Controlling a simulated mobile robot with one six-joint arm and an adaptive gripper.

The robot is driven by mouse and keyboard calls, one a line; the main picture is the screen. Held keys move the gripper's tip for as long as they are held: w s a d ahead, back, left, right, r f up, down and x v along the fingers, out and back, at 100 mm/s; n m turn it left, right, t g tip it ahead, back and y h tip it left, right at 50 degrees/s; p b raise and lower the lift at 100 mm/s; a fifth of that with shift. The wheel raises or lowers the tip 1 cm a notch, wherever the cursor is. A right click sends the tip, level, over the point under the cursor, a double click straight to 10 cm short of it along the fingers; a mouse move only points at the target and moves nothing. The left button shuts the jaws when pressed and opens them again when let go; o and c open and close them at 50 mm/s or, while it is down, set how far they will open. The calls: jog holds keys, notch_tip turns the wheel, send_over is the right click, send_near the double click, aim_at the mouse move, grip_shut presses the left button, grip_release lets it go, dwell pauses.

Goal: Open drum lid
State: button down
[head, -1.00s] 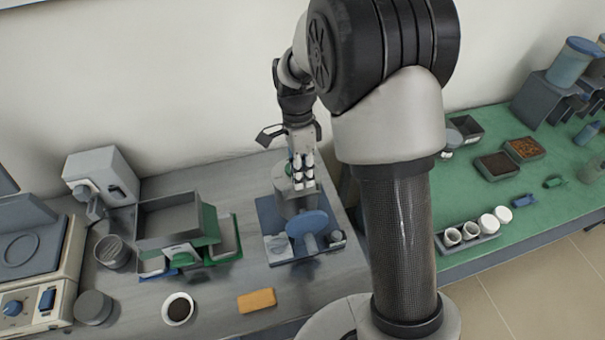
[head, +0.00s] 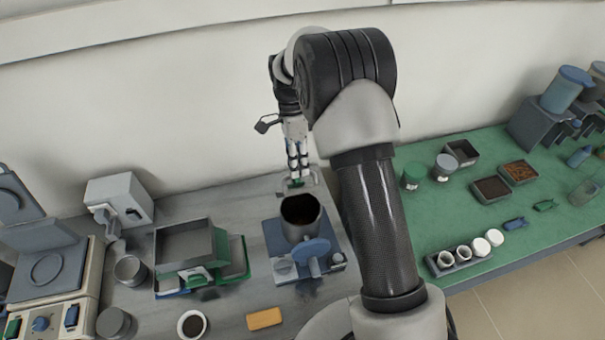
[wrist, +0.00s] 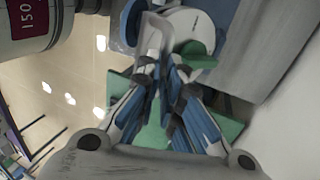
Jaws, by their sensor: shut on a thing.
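The drum (head: 302,222) stands on a blue-grey base on the bench in the head view, its top open and its inside dark. My gripper (head: 297,180) is behind and above the drum's far rim, pointing down. It is shut on the lid (head: 314,178), a pale grey disc with a green handle, held apart from the drum. In the wrist view the lid (wrist: 190,28) shows beyond my gripper (wrist: 172,62), whose fingers are closed together at the green handle (wrist: 197,57). The exact finger contact is partly hidden.
Stacked grey and green trays (head: 185,245) stand left of the drum. An orange block (head: 264,319) and a small dark-filled bowl (head: 192,325) lie in front. The back wall is close behind my gripper. A green bench (head: 440,215) with containers is at right.

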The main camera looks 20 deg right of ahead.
jog(key=w, duration=0.2)
jog(key=w+f+p, duration=0.1)
jog(key=w, duration=0.1)
jog(key=w+f, duration=0.1)
jog(key=w, duration=0.1)
jog(key=c, duration=2.3)
grip_release()
jog(key=shift+f, duration=0.15)
jog(key=o, duration=0.4)
jog(key=shift+s, duration=0.2)
jog(key=shift+o, duration=1.2)
jog(key=shift+w, duration=0.35)
jog(key=shift+s, duration=0.15)
jog(key=shift+w+r, duration=0.2)
jog(key=shift+r, duration=0.05)
